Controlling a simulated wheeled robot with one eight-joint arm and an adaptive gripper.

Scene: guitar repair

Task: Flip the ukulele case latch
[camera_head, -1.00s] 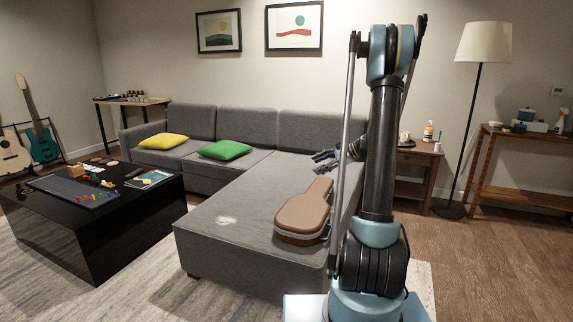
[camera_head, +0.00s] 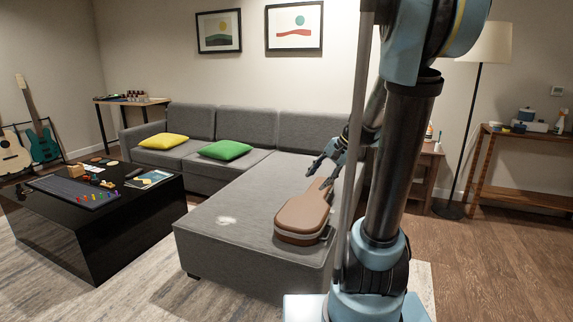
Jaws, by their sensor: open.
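The brown ukulele case (camera_head: 302,215) lies closed on the grey chaise part of the sofa, its wide end toward the front. Its latch is too small to make out. My gripper (camera_head: 318,172) is open and empty above the chaise, by the narrow far end of the case. Whether it touches the case cannot be told from this view. My arm hides part of the right side of the case area.
The grey sofa (camera_head: 215,213) has a yellow cushion (camera_head: 166,141) and a green cushion (camera_head: 224,150). A black coffee table (camera_head: 85,235) with small items stands at left. A wooden side table (camera_head: 428,172) and a floor lamp (camera_head: 473,130) stand at right.

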